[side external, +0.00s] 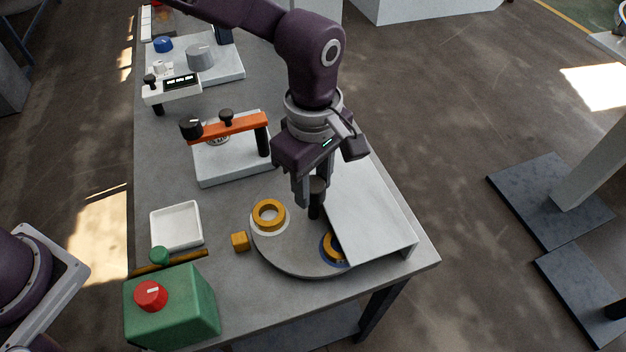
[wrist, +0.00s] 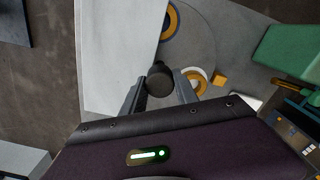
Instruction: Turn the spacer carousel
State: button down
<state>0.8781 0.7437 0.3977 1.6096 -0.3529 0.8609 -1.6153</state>
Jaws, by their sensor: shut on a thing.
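The spacer carousel (side external: 285,252) is a round grey disc near the table's front right corner. A yellow-orange ring (side external: 268,213) lies on a white round pad at its left. A second ring (side external: 331,247) on a blue pad is partly hidden under a white cover plate (side external: 372,212). A black upright knob post (side external: 316,205) stands on the disc beside the cover. My gripper (side external: 308,198) points down and is shut on this post. In the wrist view the knob's round top (wrist: 160,80) sits between my fingers (wrist: 160,92).
A small orange block (side external: 240,241) and a white tray (side external: 176,226) lie left of the disc. A green box with a red knob (side external: 170,308) stands at the front left. Behind is a fixture with an orange bar (side external: 228,127), close to my wrist.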

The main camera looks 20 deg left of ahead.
jog(key=shift+w+r+n, duration=0.1)
jog(key=shift+n, duration=0.4)
dwell(0.4)
jog(key=c, duration=0.9)
grip_release()
jog(key=shift+c, duration=0.2)
notch_tip(320, 180, up, 7)
